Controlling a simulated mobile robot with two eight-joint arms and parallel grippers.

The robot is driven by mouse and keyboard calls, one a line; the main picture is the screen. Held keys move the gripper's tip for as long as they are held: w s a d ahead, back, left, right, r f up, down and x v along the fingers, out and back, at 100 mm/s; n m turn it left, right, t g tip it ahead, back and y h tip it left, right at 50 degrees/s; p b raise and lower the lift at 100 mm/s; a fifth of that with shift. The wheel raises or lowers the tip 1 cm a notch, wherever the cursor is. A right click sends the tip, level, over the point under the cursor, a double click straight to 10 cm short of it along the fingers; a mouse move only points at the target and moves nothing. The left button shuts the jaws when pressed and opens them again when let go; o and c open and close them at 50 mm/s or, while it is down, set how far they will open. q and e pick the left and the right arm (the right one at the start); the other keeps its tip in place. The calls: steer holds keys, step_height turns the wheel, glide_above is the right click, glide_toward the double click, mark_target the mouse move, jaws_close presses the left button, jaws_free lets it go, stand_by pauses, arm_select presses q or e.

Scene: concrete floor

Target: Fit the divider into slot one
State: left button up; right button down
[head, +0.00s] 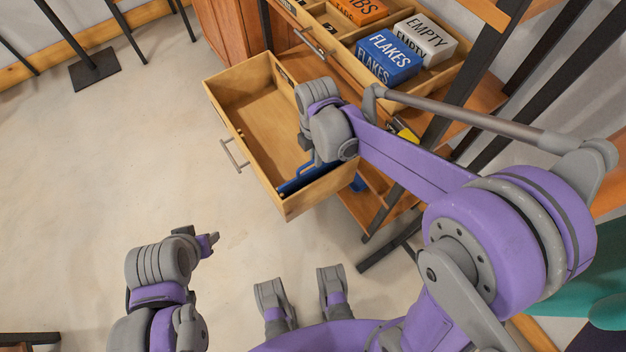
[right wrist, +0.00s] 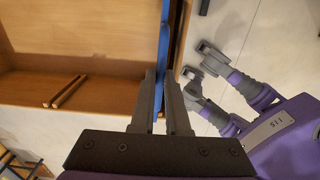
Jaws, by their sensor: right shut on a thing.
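The blue divider (head: 294,183) is inside the open wooden drawer (head: 222,112), close to the drawer's near right end wall. In the right wrist view the divider (right wrist: 163,48) is a thin blue edge between my fingers, next to the wooden wall and apparently parallel to it. My right gripper (right wrist: 161,78) is shut on it. In the head view the wrist hides much of this gripper (head: 306,165). A pair of wooden strips (right wrist: 66,92) forms a slot on a drawer wall. My left gripper (head: 209,244) is low over the floor, away from the drawer; its jaw gap does not show.
Above the drawer, a wooden tray (head: 445,80) holds a blue FLAKES box (head: 388,57), a white EMPTY box (head: 426,38) and an orange box (head: 357,8). Black rack posts (head: 470,65) stand at right. The floor (head: 110,150) left of the drawer is clear.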

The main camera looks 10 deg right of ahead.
steer(key=shift+r+p, duration=3.1)
steer(key=shift+r, duration=1.3)
step_height(320, 180, up, 8)
steer(key=p, duration=0.5)
steer(key=shift+f, duration=0.1)
